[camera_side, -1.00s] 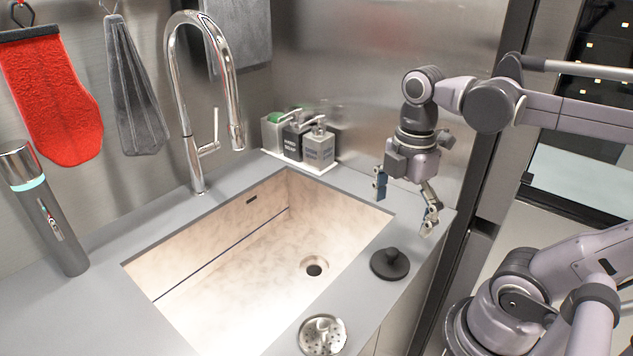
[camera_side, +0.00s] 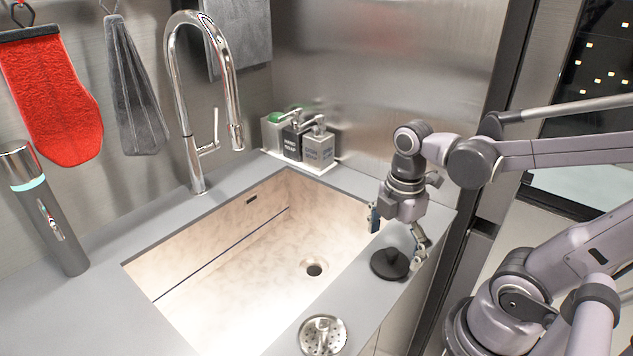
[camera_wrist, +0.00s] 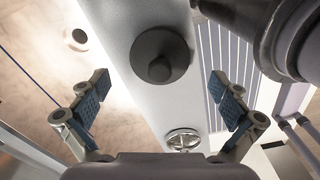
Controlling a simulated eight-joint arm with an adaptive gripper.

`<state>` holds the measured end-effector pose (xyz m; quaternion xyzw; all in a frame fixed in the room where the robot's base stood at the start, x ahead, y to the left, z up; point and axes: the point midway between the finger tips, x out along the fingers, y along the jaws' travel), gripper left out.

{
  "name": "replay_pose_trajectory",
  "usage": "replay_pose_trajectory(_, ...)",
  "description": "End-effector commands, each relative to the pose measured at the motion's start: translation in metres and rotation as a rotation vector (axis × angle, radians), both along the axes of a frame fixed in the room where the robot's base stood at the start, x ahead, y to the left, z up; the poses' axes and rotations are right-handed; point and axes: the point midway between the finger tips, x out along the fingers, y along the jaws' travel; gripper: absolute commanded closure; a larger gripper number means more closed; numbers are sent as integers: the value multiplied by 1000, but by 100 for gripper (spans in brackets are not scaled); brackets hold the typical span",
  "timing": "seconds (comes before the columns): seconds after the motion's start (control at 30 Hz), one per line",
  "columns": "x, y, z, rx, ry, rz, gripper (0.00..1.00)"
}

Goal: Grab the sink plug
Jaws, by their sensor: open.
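The sink plug, a dark round disc with a knob on top (camera_side: 381,265), lies on the grey counter strip to the right of the sink. In the wrist view it shows as a dark disc (camera_wrist: 160,48) beyond the fingertips, roughly centred between them. My gripper (camera_side: 395,243) is open and empty, pointing down just above the plug. Its right finger overlaps the plug's right side in the side view; I cannot tell whether they touch. In the wrist view my gripper's two blue-padded fingers (camera_wrist: 160,82) are spread wide.
A metal strainer (camera_side: 322,336) lies on the counter in front of the plug. The sink basin (camera_side: 235,270) is open to the left. Soap bottles (camera_side: 319,149) stand at the back corner, and a tall chrome faucet (camera_side: 190,130) rises behind the sink.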

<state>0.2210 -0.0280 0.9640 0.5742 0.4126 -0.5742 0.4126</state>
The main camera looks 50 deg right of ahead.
Motion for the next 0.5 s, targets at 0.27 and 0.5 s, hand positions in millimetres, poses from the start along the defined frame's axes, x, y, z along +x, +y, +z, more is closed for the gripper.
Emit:
replay_pose_trajectory(0.27,0,0,-21,0,0,0,1)
replay_pose_trajectory(0.5,0,0,-24,0,0,1,1)
